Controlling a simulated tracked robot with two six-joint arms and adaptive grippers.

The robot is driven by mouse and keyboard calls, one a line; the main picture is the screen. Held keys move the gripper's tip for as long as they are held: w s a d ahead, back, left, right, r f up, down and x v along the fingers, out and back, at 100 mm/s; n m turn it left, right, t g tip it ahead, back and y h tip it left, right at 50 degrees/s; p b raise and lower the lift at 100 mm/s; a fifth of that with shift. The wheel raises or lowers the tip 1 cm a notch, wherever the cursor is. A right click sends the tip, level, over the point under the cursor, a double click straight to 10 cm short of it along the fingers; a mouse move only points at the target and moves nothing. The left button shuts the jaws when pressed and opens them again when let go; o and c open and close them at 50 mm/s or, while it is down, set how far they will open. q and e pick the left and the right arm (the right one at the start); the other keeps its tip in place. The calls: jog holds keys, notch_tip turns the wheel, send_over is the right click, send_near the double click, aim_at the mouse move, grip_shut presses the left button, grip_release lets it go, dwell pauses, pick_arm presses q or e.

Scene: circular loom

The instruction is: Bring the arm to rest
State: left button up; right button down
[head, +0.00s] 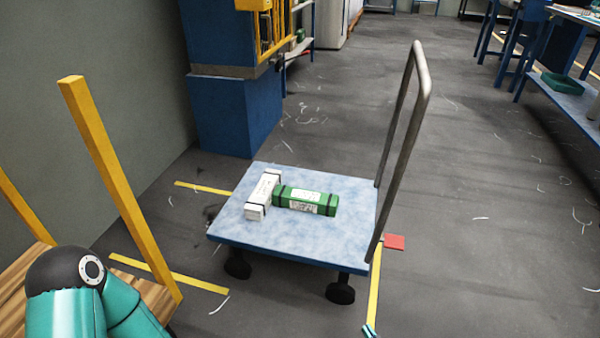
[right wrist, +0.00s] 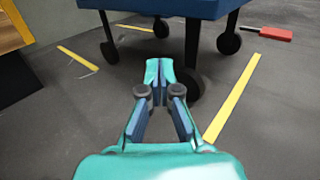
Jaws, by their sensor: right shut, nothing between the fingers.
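My right gripper (right wrist: 159,72) is shut and empty in the right wrist view. It points forward, low over the floor, at the near side of a blue cart. In the head view only its tip (head: 370,330) shows at the bottom edge. A teal link of my left arm (head: 75,300) with a black joint shows at the lower left. My left gripper is out of view.
The cart (head: 345,225) with a tall metal handle (head: 422,80) carries a white box (head: 262,196) and a green box (head: 306,201). A yellow-posted wooden rack (head: 110,165) stands at left. A red object (head: 394,242) lies on the floor.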

jog(key=s+a+r+n+g+y, duration=0.2)
jog(key=s+a+n+g+y, duration=0.3)
jog(key=a, duration=0.5)
jog(key=s+a+r+n+g+h, duration=0.1)
jog(key=s+a+n+g+h, duration=0.2)
jog(key=s+n+g, duration=1.25)
jog(key=d+r+n+t+h, duration=0.4)
jog(key=r+n+h, duration=0.15)
jog(key=n, duration=0.35)
notch_tip(320, 180, down, 9)
jog(key=b, duration=0.9)
notch_tip(320, 180, up, 39)
jog(key=p, duration=3.8)
jog(key=shift+w+f+p, duration=0.15)
jog(key=shift+w+p, duration=0.05)
jog(key=shift+p, duration=0.15)
jog(key=shift+a, duration=0.1)
